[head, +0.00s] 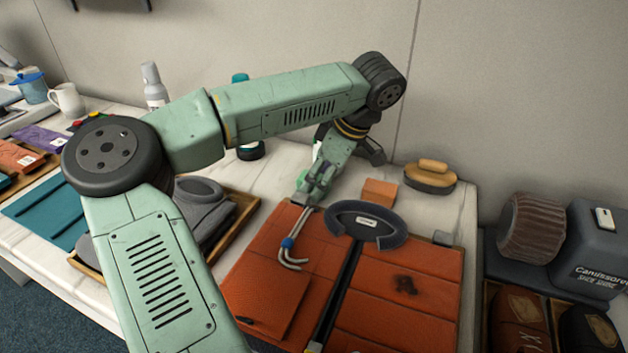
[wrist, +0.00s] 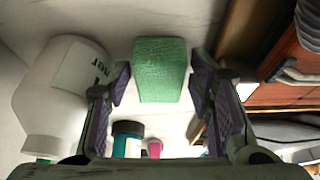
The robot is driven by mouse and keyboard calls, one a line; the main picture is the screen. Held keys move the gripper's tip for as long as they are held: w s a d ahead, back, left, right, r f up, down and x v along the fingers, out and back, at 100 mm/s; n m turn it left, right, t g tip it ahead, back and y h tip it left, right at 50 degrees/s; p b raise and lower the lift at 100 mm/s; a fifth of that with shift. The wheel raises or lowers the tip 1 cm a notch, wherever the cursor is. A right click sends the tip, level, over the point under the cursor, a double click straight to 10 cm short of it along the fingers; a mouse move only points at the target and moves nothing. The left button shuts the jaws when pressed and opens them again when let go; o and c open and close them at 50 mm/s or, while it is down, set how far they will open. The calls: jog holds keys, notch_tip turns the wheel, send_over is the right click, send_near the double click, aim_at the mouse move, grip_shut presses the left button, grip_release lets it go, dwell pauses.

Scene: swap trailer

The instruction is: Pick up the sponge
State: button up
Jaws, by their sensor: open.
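A green rough-textured block, which looks like the sponge (wrist: 162,70), stands on the pale surface in the wrist view. My gripper (wrist: 160,88) is open, with a purple-padded finger on either side of the block's near part. I cannot tell whether either finger touches it.
A brush with a wooden handle (head: 431,176) sits at the back right. Orange panels (head: 400,265) with a dark collar (head: 366,222) fill the front.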

jog(key=shift+c, duration=0.5)
jog(key=c, duration=0.7)
jog(key=shift+r, duration=0.55)
notch_tip(320, 180, up, 6)
jog(key=shift+f+b, duration=0.15)
jog(key=shift+b, duration=0.7)
jog(key=s+d+b, duration=0.2)
jog(key=s+d, duration=0.1)
jog(key=d, duration=0.5)
jog(key=s+d+b, duration=0.2)
jog(key=s+d, duration=0.2)
jog(key=d, duration=0.4)
jog(key=shift+d, duration=0.3)
